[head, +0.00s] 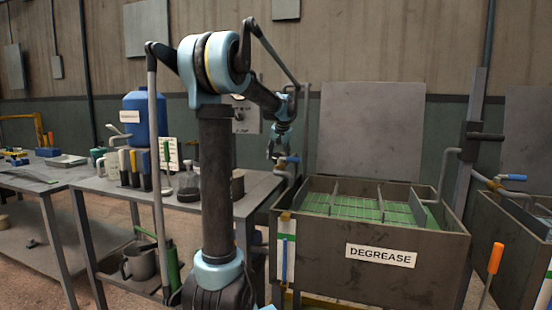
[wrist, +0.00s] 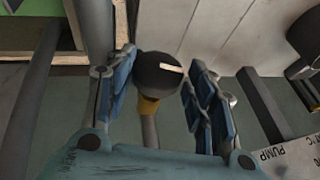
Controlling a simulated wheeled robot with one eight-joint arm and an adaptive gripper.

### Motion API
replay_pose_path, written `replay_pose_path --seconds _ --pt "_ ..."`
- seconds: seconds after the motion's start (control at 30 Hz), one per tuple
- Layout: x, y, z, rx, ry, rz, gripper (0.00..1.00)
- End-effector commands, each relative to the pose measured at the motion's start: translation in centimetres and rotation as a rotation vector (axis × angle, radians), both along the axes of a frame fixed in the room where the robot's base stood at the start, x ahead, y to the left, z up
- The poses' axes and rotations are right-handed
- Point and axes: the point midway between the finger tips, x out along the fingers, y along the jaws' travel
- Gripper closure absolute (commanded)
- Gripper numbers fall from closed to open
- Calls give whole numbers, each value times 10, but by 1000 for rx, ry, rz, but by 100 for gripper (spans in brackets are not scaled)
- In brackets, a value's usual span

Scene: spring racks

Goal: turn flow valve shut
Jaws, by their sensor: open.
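A dark round knob (wrist: 158,73) with a pale stripe on its face shows in the wrist view; I take it to be the flow valve. A yellow collar (wrist: 149,105) and a grey pipe (wrist: 149,132) lie behind it. My gripper (wrist: 162,78) is open, with one blue-padded finger on each side of the knob. The left finger is very near it; I cannot tell whether it touches. In the head view my gripper (head: 278,152) points down beside the left end of the DEGREASE tank (head: 375,258). The knob is not clear there.
A metal bench (head: 250,190) with bottles and a blue drum (head: 147,118) is left of the tank. A pump sign (wrist: 285,155) shows in the wrist view.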

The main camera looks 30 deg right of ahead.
Motion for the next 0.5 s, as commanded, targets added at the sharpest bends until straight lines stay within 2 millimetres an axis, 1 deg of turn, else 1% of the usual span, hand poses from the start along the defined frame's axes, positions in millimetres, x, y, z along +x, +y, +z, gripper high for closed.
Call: replay_pose_path --seconds 0.03,0.07,0.17,0.27,0.5 --pt "-4 1 -3 3 8 -2 35" --pt "-5 1 -2 3 8 -2 35" --pt "-7 1 3 3 9 -2 35" --pt "-12 3 13 3 9 -3 35" --pt "-23 7 44 1 5 -2 35"
